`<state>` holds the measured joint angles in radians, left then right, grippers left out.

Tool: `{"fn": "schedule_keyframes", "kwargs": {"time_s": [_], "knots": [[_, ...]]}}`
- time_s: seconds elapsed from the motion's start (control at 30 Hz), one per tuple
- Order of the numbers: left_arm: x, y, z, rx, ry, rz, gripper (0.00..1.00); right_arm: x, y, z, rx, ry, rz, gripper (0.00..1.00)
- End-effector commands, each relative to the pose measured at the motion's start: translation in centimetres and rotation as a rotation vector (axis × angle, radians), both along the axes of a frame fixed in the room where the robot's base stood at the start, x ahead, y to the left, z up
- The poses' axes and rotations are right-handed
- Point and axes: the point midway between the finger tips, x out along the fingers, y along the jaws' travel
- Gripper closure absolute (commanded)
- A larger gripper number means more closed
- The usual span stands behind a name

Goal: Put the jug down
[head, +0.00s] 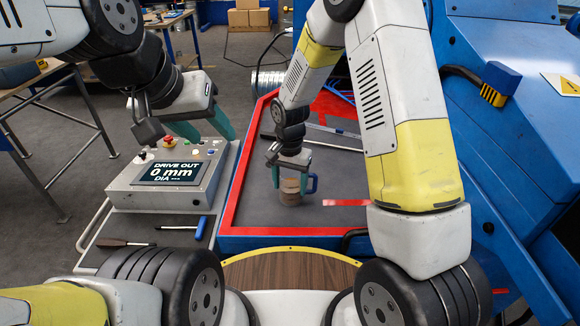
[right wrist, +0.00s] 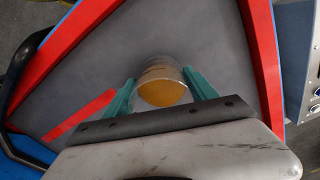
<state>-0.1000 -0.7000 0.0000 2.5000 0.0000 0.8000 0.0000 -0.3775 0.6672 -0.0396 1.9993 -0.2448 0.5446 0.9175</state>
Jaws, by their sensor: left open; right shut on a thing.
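The jug (head: 289,192) is a small, clear-looking cylinder with amber-brown contents, over the grey bed of the blue machine. In the right wrist view the jug (right wrist: 162,88) shows between the two teal fingers, its amber surface facing the camera. My right gripper (head: 297,184) is shut on the jug from above, one finger on each side. I cannot tell whether the jug's base touches the bed. My left gripper (head: 207,128) is open and empty above the control box, its teal fingers spread.
The grey bed (head: 268,205) has a raised red rim (head: 236,195) and is mostly clear around the jug. A control box (head: 165,185) with a display stands to the left. A blue-handled tool (head: 201,228) and a screwdriver (head: 122,242) lie in front of it. The blue machine body (head: 510,120) rises at right.

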Motion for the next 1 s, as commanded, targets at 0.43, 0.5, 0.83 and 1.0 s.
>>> {"fn": "schedule_keyframes", "kwargs": {"time_s": [0.43, 0.5, 0.83, 1.0], "knots": [[0.0, 0.0, 0.0, 0.000, 0.000, 0.000, 0.49, 0.0, 0.0, -0.2, 0.001, -0.001, 0.000, 0.12], [0.0, 0.0, 0.0, 0.000, 0.000, 0.000, 0.49, 0.0, 0.0, -0.2, 0.001, -0.001, 0.000, 0.12], [0.0, 0.0, 0.0, 0.000, 0.000, 0.000, 0.49, 0.1, 0.1, 1.0, 0.001, -0.005, 0.000, 0.12], [0.0, 0.0, 0.0, 0.000, 0.000, 0.000, 0.49, 0.2, 0.1, 4.4, 0.003, -0.007, 0.002, 0.12]]}}
